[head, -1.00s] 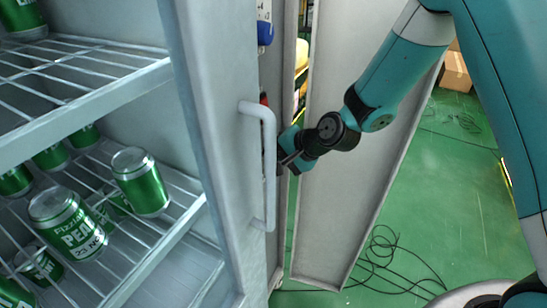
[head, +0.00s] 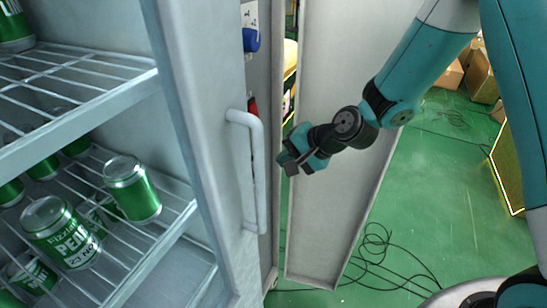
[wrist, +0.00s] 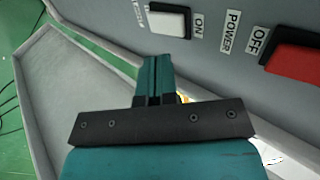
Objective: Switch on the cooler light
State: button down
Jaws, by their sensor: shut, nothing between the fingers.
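In the wrist view, a grey switch panel (wrist: 222,62) carries a white rocker switch (wrist: 168,20) at the top, beside an "ON" label. To its right is a red rocker switch (wrist: 295,58) beside "POWER" and "OFF" labels. The label left of the white switch is too cut off to read. My gripper (wrist: 156,62) is shut and empty, its tips just below the white switch in the picture and seemingly apart from it. In the head view my gripper (head: 284,164) is just right of the cooler's handle. A red part (head: 252,106) and a blue part (head: 251,40) show on the cooler's side.
The white handle (head: 256,180) stands out close to my gripper's left. A grey upright panel (head: 335,220) is behind the gripper. Green cans (head: 132,190) stand on wire shelves at left. Black cables (head: 378,262) lie on the green floor (head: 440,190). Boxes are at upper right.

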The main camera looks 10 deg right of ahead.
jog(key=s+d+r, duration=0.2)
jog(key=d+r, duration=0.1)
jog(key=r, duration=0.4)
jog(key=shift+s+d+r, duration=0.25)
jog(key=shift+s, duration=0.05)
jog(key=s+r+n+g+h, duration=0.1)
jog(key=s+r+n+g, duration=0.1)
jog(key=s+r+n, duration=0.2)
jog(key=s+r+n+g+h, duration=0.2)
jog(key=s+n, duration=0.8)
jog(key=s, duration=0.9)
jog(key=shift+r+g+h, duration=0.3)
jog(key=shift+r+g, duration=0.5)
jog(key=shift+r, duration=0.1)
